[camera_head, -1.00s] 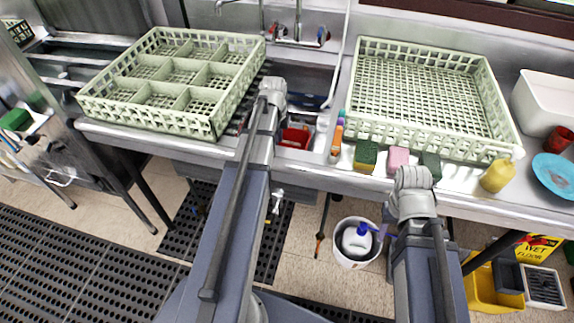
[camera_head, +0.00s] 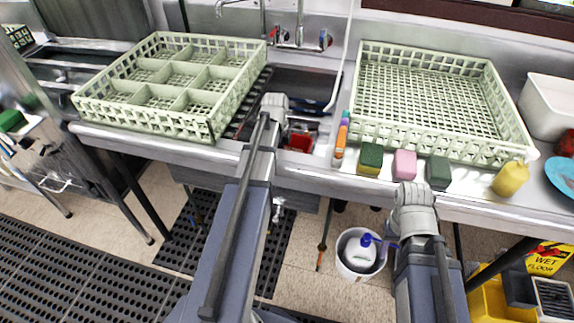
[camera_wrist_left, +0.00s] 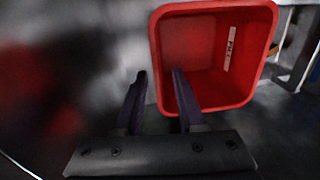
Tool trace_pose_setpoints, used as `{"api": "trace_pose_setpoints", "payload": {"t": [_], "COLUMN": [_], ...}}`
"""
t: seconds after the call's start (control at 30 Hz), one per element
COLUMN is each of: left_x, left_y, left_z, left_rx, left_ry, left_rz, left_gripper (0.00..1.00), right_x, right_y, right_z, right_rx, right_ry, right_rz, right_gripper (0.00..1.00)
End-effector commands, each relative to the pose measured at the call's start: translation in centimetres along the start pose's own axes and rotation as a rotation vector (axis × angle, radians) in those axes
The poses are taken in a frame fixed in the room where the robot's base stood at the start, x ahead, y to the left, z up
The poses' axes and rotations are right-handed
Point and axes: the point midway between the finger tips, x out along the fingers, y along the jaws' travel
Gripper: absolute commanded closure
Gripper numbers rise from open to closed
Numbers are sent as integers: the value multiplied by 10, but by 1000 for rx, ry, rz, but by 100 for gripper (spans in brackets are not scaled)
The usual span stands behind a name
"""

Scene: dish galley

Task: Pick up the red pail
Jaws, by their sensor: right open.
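The red pail (camera_head: 299,141) sits in the sink area behind the counter's front edge, partly hidden by my left arm. In the left wrist view the pail (camera_wrist_left: 205,50) is close, its open mouth facing the camera and a white label on an inner wall. My left gripper (camera_wrist_left: 159,76) is open, with one finger left of the pail's left wall and the other overlapping its mouth; I cannot tell whether they touch it. In the head view my left fingers are hidden. My right gripper (camera_head: 412,190) is open and empty at the counter's front edge, below the sponges.
A divided green rack (camera_head: 210,128) stands left of the pail and another green rack (camera_head: 430,150) stands right. Sponges (camera_head: 405,164) and a yellow bottle (camera_head: 510,178) line the counter's edge. A white bucket (camera_head: 350,265) and yellow mop bucket (camera_head: 490,300) stand on the floor.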

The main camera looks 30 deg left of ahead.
Motion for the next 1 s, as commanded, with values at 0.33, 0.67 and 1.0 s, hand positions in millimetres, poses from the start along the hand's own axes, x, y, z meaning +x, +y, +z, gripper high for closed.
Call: {"api": "trace_pose_setpoints", "payload": {"t": [0.33,0.67,1.0], "left_x": [38,51,50], "left_y": [4,3,3], "left_z": [-2,-1,-1], "left_rx": [0,0,0], "left_ry": [0,0,0], "left_rz": [0,0,0], "left_gripper": [61,61,88], "right_x": [38,50,50], "right_y": [-4,-5,-5], "right_z": [-2,-3,-3], "right_rx": [0,0,0], "right_ry": [0,0,0], "right_rz": [0,0,0], "right_gripper": [50,50,50]}}
